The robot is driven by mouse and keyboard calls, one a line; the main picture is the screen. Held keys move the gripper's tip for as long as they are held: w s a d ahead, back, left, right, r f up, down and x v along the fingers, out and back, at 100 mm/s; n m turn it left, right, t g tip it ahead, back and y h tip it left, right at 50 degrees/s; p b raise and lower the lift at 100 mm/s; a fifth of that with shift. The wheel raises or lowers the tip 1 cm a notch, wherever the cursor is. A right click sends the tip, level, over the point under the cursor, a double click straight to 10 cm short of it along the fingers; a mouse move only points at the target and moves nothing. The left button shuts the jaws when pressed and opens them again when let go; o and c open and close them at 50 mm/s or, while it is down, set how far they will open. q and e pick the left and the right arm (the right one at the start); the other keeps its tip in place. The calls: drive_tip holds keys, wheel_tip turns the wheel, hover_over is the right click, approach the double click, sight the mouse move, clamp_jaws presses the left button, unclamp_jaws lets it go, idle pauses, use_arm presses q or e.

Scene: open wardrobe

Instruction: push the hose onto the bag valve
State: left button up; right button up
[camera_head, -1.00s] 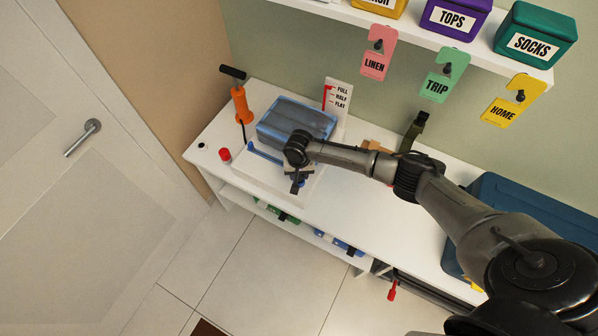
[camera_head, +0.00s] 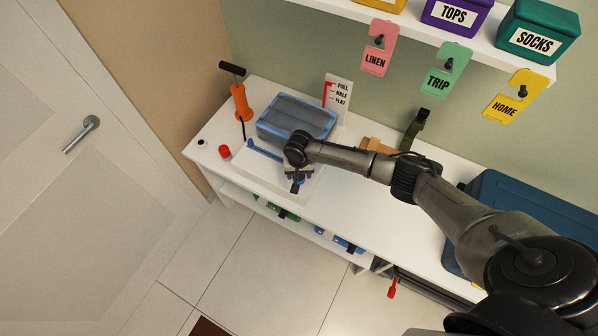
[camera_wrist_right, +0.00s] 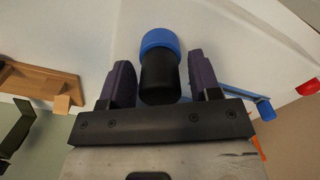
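The blue bag (camera_head: 297,118) lies on the white shelf top. My right gripper (camera_head: 296,180) points down over the tray's right part. In the right wrist view, its dark fingers (camera_wrist_right: 161,78) stand apart on either side of a black cylinder (camera_wrist_right: 160,84) with a blue collar (camera_wrist_right: 160,42). A narrow gap shows on the right side. I cannot tell whether this is the hose end or the valve. My left gripper is not in view.
An orange pump (camera_head: 240,102) with a black handle stands at the left. A red cap (camera_head: 224,152) lies near it. A FULL/HALF/FLAT gauge (camera_head: 337,95) stands behind the bag. A wooden block (camera_head: 376,146) and a blue suitcase (camera_head: 530,225) are to the right.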

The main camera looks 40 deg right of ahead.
drive_tip(key=shift+o, duration=0.8)
drive_tip(key=shift+r, duration=0.25)
wheel_tip(320, 180, up, 13)
drive_tip(key=p, duration=0.2)
drive_tip(key=shift+r, duration=0.15)
